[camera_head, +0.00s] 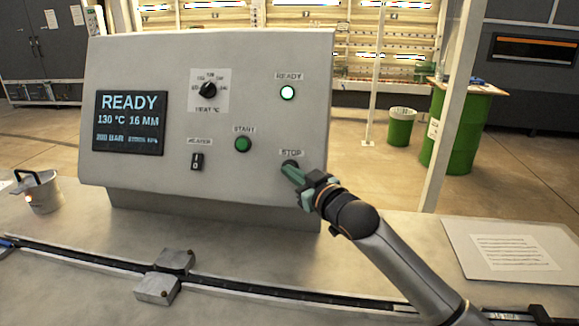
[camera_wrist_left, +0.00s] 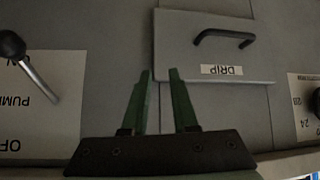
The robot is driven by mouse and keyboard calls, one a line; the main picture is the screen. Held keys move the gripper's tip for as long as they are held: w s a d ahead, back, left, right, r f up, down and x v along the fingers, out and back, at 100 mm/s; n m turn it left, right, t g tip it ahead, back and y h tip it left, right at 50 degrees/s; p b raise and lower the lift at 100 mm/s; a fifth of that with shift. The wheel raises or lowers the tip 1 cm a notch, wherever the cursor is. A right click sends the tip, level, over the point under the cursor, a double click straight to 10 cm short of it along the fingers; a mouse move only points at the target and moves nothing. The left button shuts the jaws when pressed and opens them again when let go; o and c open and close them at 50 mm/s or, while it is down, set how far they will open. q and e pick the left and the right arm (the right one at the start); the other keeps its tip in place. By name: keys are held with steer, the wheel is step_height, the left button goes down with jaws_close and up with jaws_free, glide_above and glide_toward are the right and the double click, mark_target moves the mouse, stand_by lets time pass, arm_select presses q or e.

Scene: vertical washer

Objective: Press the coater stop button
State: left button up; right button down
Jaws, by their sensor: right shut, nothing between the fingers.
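The grey control panel (camera_head: 215,70) stands on the bench in the head view. The stop button (camera_head: 290,162) is under the STOP label at the panel's lower right; my fingertips cover most of it. My right gripper (camera_head: 291,171) is shut and empty, its green fingertips at the button. I cannot tell whether they touch or press it. My left gripper (camera_wrist_left: 159,72) is open and empty in the left wrist view, in front of a grey panel with a drawer marked DRIP (camera_wrist_left: 215,45).
The panel also has a green start button (camera_head: 243,144), a lit ready lamp (camera_head: 287,93), a knob (camera_head: 208,90), a heater switch (camera_head: 197,162) and a display reading READY (camera_head: 130,123).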

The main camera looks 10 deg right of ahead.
steer(key=shift+s+a+r, duration=0.15)
steer(key=shift+s+r, duration=0.15)
steer(key=shift+s, duration=0.15)
steer(key=shift+p, duration=0.3)
steer(key=s+p, duration=0.1)
steer(key=s+a+r+p, duration=0.1)
steer(key=s+r+p, duration=0.1)
steer(key=s, duration=0.1)
steer(key=shift+a+r, duration=0.15)
steer(key=shift+a, duration=0.25)
steer(key=shift+s, duration=0.1)
